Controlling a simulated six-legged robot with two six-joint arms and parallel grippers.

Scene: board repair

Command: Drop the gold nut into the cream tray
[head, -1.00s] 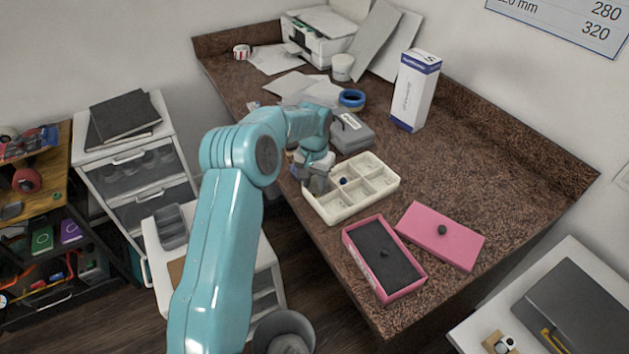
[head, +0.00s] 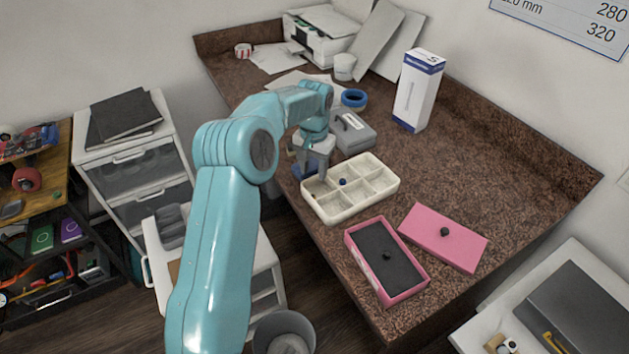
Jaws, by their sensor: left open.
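The cream tray (head: 349,214), divided into several compartments, lies on the brown counter. My left gripper (head: 316,179) is over the tray's left end, pointing down, with its fingers open at the back-left compartment. A tiny brownish spot shows in that compartment just below the fingers; it may be the gold nut, but it is too small to tell. A small dark blue piece (head: 343,182) sits in the tray to the right of the gripper. My right gripper is not in view.
A grey case (head: 353,134) stands just behind the tray. A pink box with dark lining (head: 385,262) and its pink lid (head: 443,237) lie in front of it. A white-and-blue carton (head: 417,92) stands behind. The counter's right side is clear.

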